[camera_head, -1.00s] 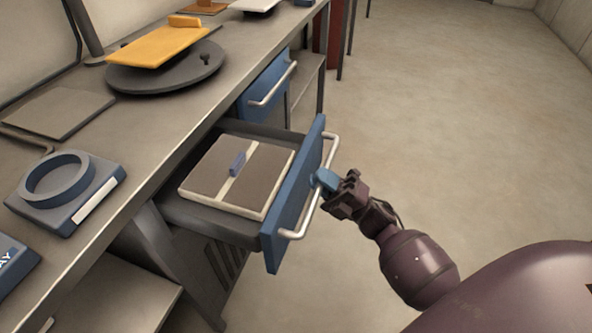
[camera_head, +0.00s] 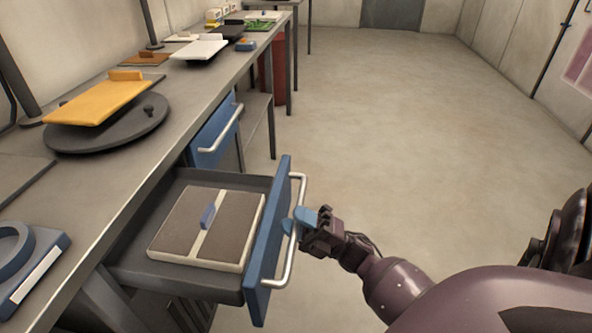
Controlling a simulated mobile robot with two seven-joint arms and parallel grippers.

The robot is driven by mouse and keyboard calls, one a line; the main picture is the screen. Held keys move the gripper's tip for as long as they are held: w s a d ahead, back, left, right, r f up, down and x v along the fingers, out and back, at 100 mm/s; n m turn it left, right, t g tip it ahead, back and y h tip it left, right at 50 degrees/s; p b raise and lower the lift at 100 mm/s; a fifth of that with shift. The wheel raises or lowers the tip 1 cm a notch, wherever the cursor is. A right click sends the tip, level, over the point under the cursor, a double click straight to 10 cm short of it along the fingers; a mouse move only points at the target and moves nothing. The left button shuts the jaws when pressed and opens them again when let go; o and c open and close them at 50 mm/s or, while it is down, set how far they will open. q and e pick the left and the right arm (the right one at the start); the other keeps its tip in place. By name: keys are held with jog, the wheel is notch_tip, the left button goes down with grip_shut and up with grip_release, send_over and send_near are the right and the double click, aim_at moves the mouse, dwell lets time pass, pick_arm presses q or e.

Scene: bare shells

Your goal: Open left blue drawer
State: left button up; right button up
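The near blue drawer (camera_head: 267,245) is pulled out from under the bench. Its blue front has a pale metal bar handle (camera_head: 297,190). Inside lies a flat brown and cream box (camera_head: 180,228) with a small blue tab. My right gripper (camera_head: 301,219) is at the middle of this handle, its blue fingertips around the bar and partly hidden by it. It looks shut on the bar. A second blue drawer (camera_head: 214,132) with a similar handle is shut farther along the bench. My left gripper is not in view.
The long grey bench (camera_head: 190,100) runs along the left. It carries an orange tray (camera_head: 98,103) on a dark round plate and a blue ring-shaped fixture (camera_head: 30,262). A red cylinder (camera_head: 272,80) stands by the far bench legs. The floor (camera_head: 400,130) to the right is clear.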

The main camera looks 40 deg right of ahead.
pick_arm(q)
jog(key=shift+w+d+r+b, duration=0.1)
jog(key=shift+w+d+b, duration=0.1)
jog(key=shift+b, duration=0.15)
pick_arm(e)
jog(key=v, duration=1)
jog(key=shift+s+d+f, duration=0.15)
jog(key=shift+s+d, duration=0.1)
jog(key=shift+s, duration=0.05)
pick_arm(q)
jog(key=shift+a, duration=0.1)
